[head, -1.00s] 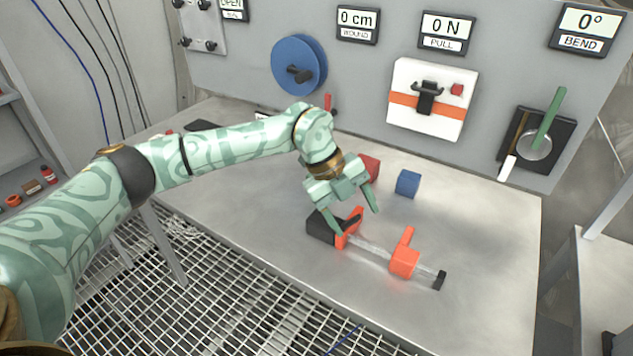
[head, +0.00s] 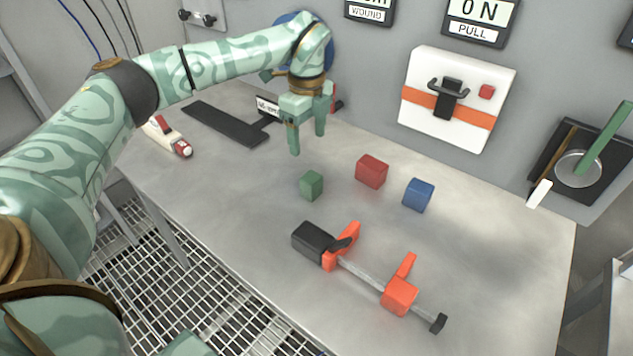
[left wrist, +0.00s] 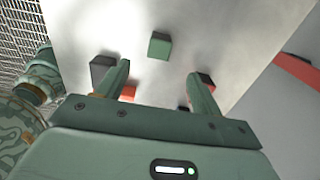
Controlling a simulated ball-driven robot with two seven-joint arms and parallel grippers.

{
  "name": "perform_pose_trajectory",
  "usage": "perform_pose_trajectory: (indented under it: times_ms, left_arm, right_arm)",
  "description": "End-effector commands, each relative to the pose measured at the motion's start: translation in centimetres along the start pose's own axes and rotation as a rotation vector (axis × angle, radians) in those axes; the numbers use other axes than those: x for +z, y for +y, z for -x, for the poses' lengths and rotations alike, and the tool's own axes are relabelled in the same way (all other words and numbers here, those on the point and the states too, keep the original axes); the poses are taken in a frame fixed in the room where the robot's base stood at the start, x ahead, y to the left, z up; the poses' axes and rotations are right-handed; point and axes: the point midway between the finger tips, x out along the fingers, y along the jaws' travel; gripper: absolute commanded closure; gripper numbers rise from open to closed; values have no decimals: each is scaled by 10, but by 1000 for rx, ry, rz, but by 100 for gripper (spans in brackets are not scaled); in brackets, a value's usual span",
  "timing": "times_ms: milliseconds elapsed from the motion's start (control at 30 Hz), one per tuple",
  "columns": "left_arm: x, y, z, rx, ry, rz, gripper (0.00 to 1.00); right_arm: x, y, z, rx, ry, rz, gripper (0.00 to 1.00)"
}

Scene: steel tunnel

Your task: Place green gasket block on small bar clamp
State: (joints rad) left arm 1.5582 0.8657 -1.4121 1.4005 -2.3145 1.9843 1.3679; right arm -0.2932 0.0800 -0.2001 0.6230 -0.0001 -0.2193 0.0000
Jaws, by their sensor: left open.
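The green gasket block (head: 312,185) is a small cube on the steel table. It also shows in the left wrist view (left wrist: 159,45), beyond the fingertips and between their lines. My left gripper (head: 307,142) is open and empty, pointing down above and slightly behind the block, apart from it. Its two spread fingers show in the left wrist view (left wrist: 159,70). The small bar clamp (head: 368,277) lies on the table to the front right of the block. It has a black handle, two orange jaws and a grey bar. My right gripper is not in view.
A red block (head: 371,171) and a blue block (head: 418,195) stand right of the green block. A black flat strip (head: 226,123) and a white-and-red tool (head: 167,137) lie at the left. A panel with instruments stands behind. The table's front right is clear.

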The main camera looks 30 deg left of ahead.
Motion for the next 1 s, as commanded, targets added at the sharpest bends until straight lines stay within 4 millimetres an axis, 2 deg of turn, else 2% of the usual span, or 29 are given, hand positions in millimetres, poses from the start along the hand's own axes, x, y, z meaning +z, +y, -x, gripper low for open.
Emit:
perform_pose_trajectory:
  times_ms: [33, 100, 300, 567, 833, 1000]
  left_arm:
    - [0, 0, -19, 7, 0, -2, 34]
    - [0, 0, -38, 7, 0, -2, 34]
    - [0, 0, -78, 4, 1, -2, 34]
    - [-1, 0, -95, 2, 1, -2, 34]
    - [-3, -2, -138, 4, 1, -3, 34]
    - [-3, -2, -140, 0, 1, -2, 34]
  right_arm:
    - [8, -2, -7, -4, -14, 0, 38]
    - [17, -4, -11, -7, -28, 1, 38]
    - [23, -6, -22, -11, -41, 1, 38]
    - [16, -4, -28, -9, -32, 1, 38]
    - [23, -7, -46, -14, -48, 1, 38]
    - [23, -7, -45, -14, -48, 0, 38]
